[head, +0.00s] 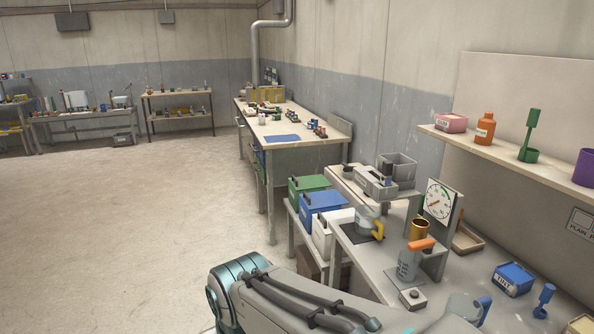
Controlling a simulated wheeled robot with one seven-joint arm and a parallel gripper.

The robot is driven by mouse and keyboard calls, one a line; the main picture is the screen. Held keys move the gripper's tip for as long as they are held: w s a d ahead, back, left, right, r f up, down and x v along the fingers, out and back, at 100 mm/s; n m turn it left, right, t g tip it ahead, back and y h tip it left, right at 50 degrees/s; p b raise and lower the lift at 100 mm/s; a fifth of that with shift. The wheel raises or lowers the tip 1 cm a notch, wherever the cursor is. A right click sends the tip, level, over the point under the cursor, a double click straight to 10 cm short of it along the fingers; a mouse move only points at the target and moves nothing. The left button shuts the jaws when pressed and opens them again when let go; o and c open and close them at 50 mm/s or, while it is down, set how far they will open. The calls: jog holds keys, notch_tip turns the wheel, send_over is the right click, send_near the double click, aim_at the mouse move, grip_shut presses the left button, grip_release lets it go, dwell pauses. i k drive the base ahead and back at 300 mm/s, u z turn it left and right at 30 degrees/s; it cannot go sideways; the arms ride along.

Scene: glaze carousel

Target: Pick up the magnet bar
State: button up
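I cannot pick out a magnet bar with certainty in the head view; objects on the far benches are too small to tell. My arm crosses the bottom of the view, and its end is not visible, so my gripper is not in view. The near workbench (372,262) on the right holds a grey jug with a yellow handle (367,222), a grey container with an orange top (407,265), a blue labelled box (513,279) and a small blue tool standing upright (543,299).
A white dial gauge (439,202) stands at the bench's back. A wall shelf (500,158) holds a pink box, an orange bottle, a green tool and a purple cup. Green (308,189) and blue (322,207) bins sit beside the bench. The floor (130,235) at left is clear.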

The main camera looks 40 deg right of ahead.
aim_at(387, 166)
jog(key=z, duration=0.4)
jog(key=i, duration=1.15)
jog(key=z, duration=1.25)
jog(key=i, duration=0.35)
jog(key=z, duration=0.2)
